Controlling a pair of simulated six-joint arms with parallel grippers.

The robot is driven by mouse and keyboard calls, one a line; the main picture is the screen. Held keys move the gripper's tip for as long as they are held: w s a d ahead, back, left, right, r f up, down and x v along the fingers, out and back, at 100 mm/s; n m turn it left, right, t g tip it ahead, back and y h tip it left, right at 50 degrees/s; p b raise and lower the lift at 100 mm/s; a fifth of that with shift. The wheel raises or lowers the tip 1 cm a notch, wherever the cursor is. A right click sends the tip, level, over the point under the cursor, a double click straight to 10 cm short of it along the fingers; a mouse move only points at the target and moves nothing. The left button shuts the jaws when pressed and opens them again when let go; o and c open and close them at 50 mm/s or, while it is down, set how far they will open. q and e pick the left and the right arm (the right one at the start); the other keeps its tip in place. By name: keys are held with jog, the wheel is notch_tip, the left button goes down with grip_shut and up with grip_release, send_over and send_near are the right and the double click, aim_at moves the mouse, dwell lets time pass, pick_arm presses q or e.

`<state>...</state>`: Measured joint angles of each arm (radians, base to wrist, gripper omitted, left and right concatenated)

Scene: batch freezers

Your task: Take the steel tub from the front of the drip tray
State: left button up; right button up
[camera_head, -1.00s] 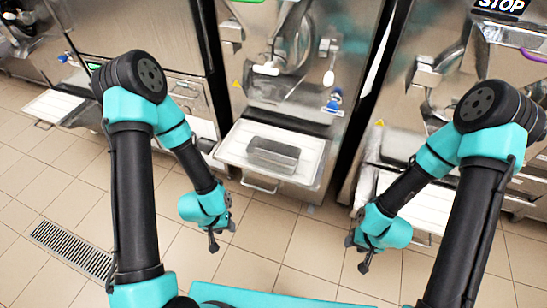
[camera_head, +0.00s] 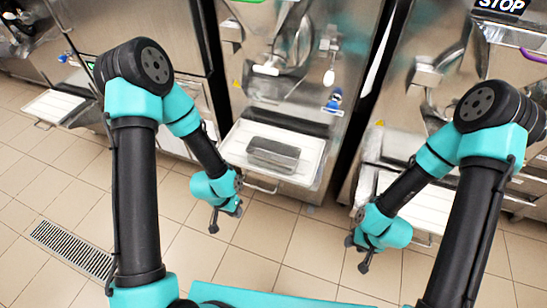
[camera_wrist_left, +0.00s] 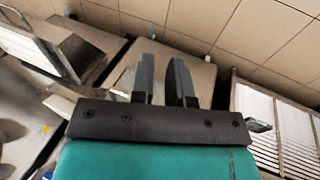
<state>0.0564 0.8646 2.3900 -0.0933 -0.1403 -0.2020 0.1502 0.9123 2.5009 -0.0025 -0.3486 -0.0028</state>
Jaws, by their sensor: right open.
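The steel tub (camera_head: 273,153) is a shallow rectangular metal pan. It sits on the white drip tray (camera_head: 236,149) at the front of the middle freezer in the head view. My left gripper (camera_head: 225,220) is in front of the tray and to the lower left of the tub, apart from both. Its two fingers also show in the left wrist view (camera_wrist_left: 163,82), with a gap between them and nothing held. My right gripper (camera_head: 356,253) is open and empty, to the lower right of the tray. I cannot pick out the tub in the left wrist view.
The middle freezer (camera_head: 335,130) rises behind the tray. Other freezers stand on both sides, with white trays (camera_head: 55,106) at their fronts. A tray handle (camera_head: 262,187) sticks out below the drip tray. The tiled floor (camera_head: 268,238) is clear between my arms.

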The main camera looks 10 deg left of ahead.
pick_arm(q)
jog(key=w+d+r+m+y, duration=0.2)
jog(key=w+d+r+m, duration=0.3)
jog(key=w+r+m, duration=0.4)
jog(key=w+d+r+m+y, duration=0.2)
jog(key=w+d+r+m, duration=0.2)
jog(key=w+r+m, duration=0.5)
notch_tip(320, 180, up, 5)
jog(key=shift+d+r, duration=0.2)
jog(key=shift+d, duration=0.15)
jog(key=shift+f, duration=0.1)
send_over(269, 169)
notch_tip(269, 169, down, 12)
jog(key=shift+r, duration=0.2)
jog(key=shift+f, duration=2.9)
jog(key=shift+c, duration=0.2)
